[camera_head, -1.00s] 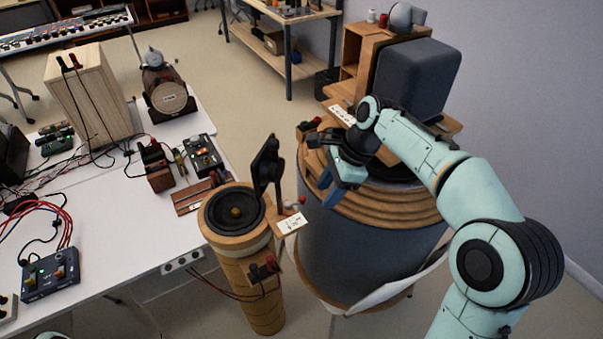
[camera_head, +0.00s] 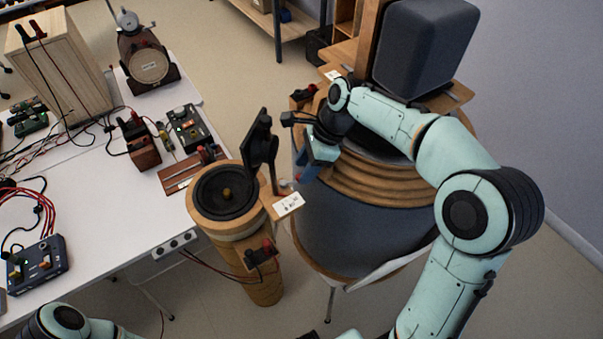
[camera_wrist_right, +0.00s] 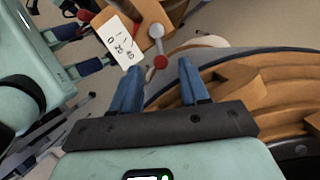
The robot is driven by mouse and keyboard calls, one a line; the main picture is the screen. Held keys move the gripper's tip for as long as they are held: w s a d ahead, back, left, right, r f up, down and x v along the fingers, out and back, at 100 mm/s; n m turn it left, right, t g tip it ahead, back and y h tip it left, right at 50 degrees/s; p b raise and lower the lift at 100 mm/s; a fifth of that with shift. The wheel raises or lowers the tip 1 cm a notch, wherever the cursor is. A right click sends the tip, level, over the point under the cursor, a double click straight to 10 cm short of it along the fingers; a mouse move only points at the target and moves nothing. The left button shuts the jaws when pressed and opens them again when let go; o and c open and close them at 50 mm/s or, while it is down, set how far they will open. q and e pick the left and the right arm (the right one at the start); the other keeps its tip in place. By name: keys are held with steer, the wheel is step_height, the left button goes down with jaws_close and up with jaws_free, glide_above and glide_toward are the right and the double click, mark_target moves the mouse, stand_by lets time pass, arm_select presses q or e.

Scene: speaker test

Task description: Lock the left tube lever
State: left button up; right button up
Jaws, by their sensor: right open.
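The left tube (camera_head: 252,270) is a wooden cylinder with a black speaker cone (camera_head: 225,193) on top and a black flap standing upright at its rim. A wooden block on its side carries a white label card (camera_head: 288,205). In the right wrist view the lever (camera_wrist_right: 157,46) is a short grey rod with a pale ball at one end and a red knob (camera_wrist_right: 160,62) at the other. My right gripper (camera_wrist_right: 158,68) is open, its blue fingertips to either side of the red knob. I cannot tell whether they touch it. In the head view the lever is mostly hidden.
A large round drum (camera_head: 360,225) with a wooden rim stands right of the tube, under my right arm. A white table (camera_head: 95,215) with wired devices stands at left. A dark grey speaker box (camera_head: 425,50) stands behind. Red wires hang from the tube's terminals.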

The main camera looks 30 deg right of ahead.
arm_select(q)
steer(key=shift+s+f, duration=0.1)
steer(key=shift+f, duration=0.15)
arm_select(e)
steer(key=shift+x, duration=1.35)
